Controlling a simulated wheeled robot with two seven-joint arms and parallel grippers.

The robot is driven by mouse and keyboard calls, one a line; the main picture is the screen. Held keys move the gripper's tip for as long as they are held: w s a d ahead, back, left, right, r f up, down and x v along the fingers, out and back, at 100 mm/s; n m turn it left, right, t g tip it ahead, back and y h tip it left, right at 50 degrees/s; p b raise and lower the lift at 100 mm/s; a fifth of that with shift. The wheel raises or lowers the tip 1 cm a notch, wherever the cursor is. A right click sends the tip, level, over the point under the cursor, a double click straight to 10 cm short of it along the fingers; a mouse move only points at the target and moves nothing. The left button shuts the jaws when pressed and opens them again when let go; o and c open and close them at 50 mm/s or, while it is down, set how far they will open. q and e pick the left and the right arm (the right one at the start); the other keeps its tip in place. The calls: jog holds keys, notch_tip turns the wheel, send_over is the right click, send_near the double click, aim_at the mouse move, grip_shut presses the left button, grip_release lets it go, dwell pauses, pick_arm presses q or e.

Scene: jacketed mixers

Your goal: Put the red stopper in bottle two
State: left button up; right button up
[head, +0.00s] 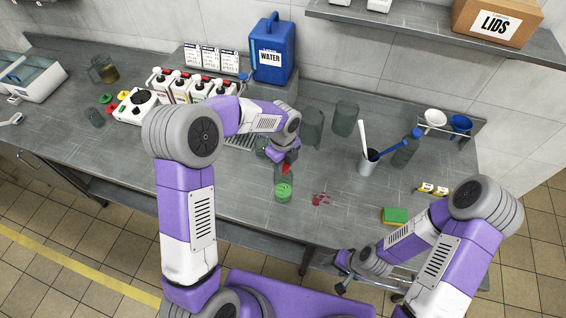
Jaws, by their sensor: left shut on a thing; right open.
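My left gripper (288,157) points down over the middle of the counter, shut on a small red piece (287,168) that looks like the red stopper and is mostly hidden by the fingers. Just below it stands a small clear vessel with a green part (283,191). I cannot tell whether the red piece touches this vessel. No number is readable on any bottle, so I cannot tell which is bottle two. My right gripper (342,274) is open and empty, low by the counter's front edge.
Clear beakers (345,118), a cup with tools (367,162) and a bottle (406,150) stand right of the gripper. A red spill (321,199) and sponge (395,216) lie in front.

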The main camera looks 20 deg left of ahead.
pick_arm(q)
jog(key=o, duration=1.5)
jog(key=shift+r+p, duration=2.85)
jog(key=shift+r, duration=0.7)
jog(key=shift+s+f, duration=0.1)
jog(key=shift+f, duration=0.05)
